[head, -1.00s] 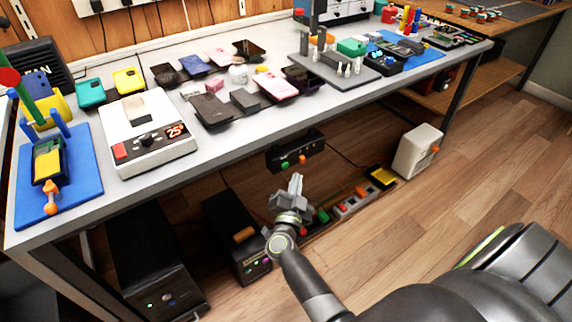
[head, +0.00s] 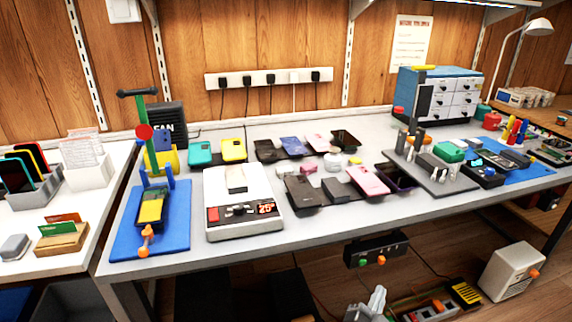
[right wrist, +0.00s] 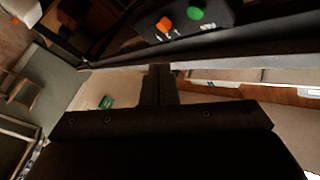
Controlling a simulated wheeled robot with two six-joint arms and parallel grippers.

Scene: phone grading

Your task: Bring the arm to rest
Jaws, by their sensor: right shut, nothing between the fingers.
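My right gripper (head: 376,300) shows at the bottom of the head view, in front of the workbench and below its top. Its fingers are shut with nothing between them. The rest of the right arm is cut off by the lower picture edge. In the right wrist view the dark gripper (right wrist: 158,88) points towards the underside of the bench, close to a black box (right wrist: 190,15) with an orange and a green knob. My left gripper is in neither view.
The workbench (head: 330,222) holds several phones, a white heating unit (head: 240,215) reading 25 and a blue mat (head: 180,240) with a clamp. A black knob box (head: 376,250) hangs under the front edge. A white box (head: 508,270) stands on the floor at right.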

